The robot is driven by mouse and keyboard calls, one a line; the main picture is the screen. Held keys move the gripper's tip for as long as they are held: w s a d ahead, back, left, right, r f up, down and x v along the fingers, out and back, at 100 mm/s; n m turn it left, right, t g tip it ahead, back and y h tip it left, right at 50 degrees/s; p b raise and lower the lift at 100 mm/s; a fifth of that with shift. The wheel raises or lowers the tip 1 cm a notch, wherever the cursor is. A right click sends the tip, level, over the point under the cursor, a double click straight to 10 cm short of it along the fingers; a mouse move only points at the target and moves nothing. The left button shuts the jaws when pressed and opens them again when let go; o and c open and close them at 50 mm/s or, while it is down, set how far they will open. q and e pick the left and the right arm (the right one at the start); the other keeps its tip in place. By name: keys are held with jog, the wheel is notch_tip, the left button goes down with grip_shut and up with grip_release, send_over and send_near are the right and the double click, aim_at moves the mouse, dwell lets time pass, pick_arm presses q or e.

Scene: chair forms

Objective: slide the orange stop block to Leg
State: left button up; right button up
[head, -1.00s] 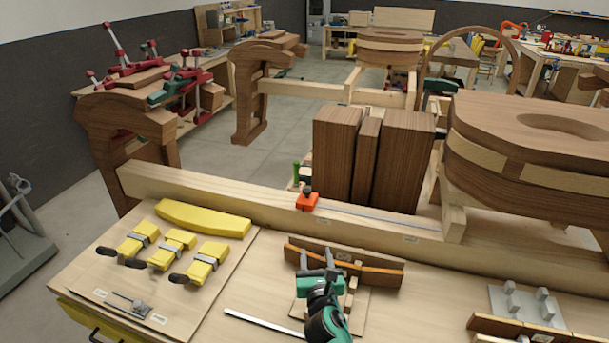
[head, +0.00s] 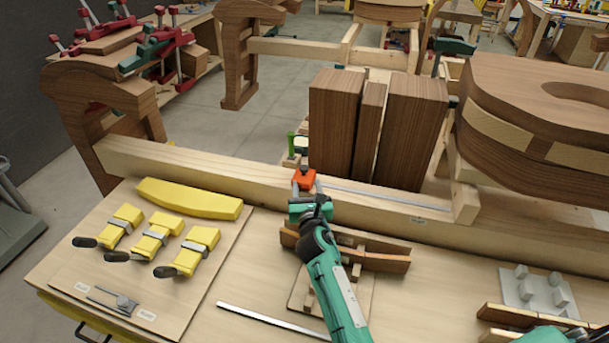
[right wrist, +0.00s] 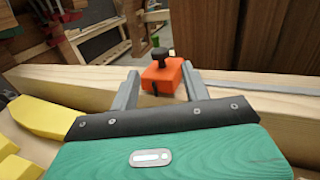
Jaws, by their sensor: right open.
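The orange stop block (head: 305,179) with a dark knob sits on the long pale wooden beam, at the left end of a grey rail strip (head: 385,200). My right gripper (head: 305,184) has reached the block from the near side. In the right wrist view, the orange block (right wrist: 163,76) stands between the tips of the two grey fingers (right wrist: 160,83), which are open with room visible beside it. A small label (head: 418,220) is on the beam's front further right; its writing is too small to read.
Brown wooden blocks (head: 380,125) stand just behind the rail. A curved brown wooden form (head: 350,248) lies under my right arm. Yellow clamps (head: 158,236) lie on a board at left. A big curved chair form (head: 530,130) overhangs the right end.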

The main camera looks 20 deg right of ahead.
aim_at(305, 171)
jog(key=b+x, duration=0.1)
jog(key=x, duration=0.3)
jog(key=shift+w+d, duration=0.1)
jog(key=shift+w, duration=0.3)
jog(key=shift+w+d+b, duration=0.15)
jog(key=shift+w+b, duration=0.25)
jog(key=shift+w, duration=0.25)
pick_arm(q)
jog(key=shift+w+d+f, duration=0.15)
jog(key=shift+f, duration=0.35)
jog(key=shift+w+d+f, duration=0.1)
jog(key=shift+w+f, duration=0.05)
jog(key=shift+f, duration=0.3)
pick_arm(e)
jog(key=shift+r, duration=0.1)
grip_shut()
